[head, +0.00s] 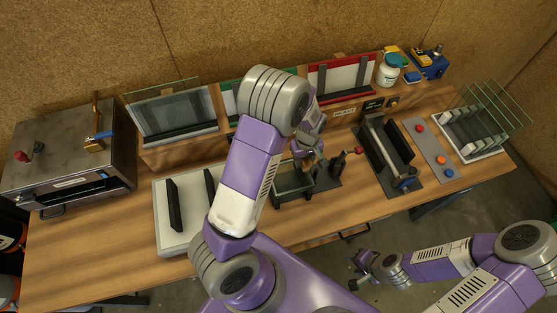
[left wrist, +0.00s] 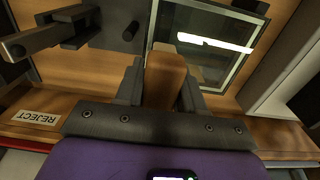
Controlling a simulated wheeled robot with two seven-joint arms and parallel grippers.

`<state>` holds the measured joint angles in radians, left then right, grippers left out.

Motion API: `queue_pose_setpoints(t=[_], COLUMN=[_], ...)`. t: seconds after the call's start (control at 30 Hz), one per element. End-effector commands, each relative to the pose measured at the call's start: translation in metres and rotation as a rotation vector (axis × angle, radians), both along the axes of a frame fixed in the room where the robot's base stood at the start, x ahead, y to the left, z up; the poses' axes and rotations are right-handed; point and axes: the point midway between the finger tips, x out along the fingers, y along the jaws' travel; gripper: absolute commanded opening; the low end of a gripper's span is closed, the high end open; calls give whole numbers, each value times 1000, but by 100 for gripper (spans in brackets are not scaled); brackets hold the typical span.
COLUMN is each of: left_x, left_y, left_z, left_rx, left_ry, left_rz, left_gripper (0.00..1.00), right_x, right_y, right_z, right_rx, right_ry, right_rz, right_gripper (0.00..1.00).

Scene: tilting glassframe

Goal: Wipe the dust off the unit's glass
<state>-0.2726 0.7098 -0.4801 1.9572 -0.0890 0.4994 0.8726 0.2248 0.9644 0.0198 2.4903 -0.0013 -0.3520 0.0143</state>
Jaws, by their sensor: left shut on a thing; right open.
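The unit is a dark stand (head: 322,184) with a red-knobbed lever, in the middle of the table. Its framed glass (head: 290,181) lies below my left gripper, and in the left wrist view the glass (left wrist: 228,62) has a pale frame and a bright reflection. I cannot make out dust on it. My left gripper (left wrist: 160,98) is shut on a brown wooden-looking block (left wrist: 166,76), held over the glass's near edge. I cannot tell if the block touches the glass. My right gripper (head: 365,266) is open and empty, off the table's front edge.
A metal box machine (head: 75,150) stands left, a white board with black bars (head: 168,243) beside it. Behind are a grey-framed pane (head: 174,112) and a red-framed holder (head: 343,75). To the right are a dark trough (head: 384,150), a button panel (head: 433,146) and a glass rack (head: 470,150).

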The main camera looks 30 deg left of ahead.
Motion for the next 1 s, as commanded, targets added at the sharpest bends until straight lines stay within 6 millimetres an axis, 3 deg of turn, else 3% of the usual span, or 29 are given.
queue_pose_setpoints(t=[0.5,1.0], left_x=[0,0], left_y=[-1,-1], left_z=[48,52], left_rx=[0,0], left_ry=[0,0], left_rz=[-2,-2], left_gripper=[10,10], right_x=[0,0], right_y=[0,0], right_z=[38,41], right_rx=[0,0], right_ry=[0,1], right_rz=[0,0], right_gripper=[58,58])
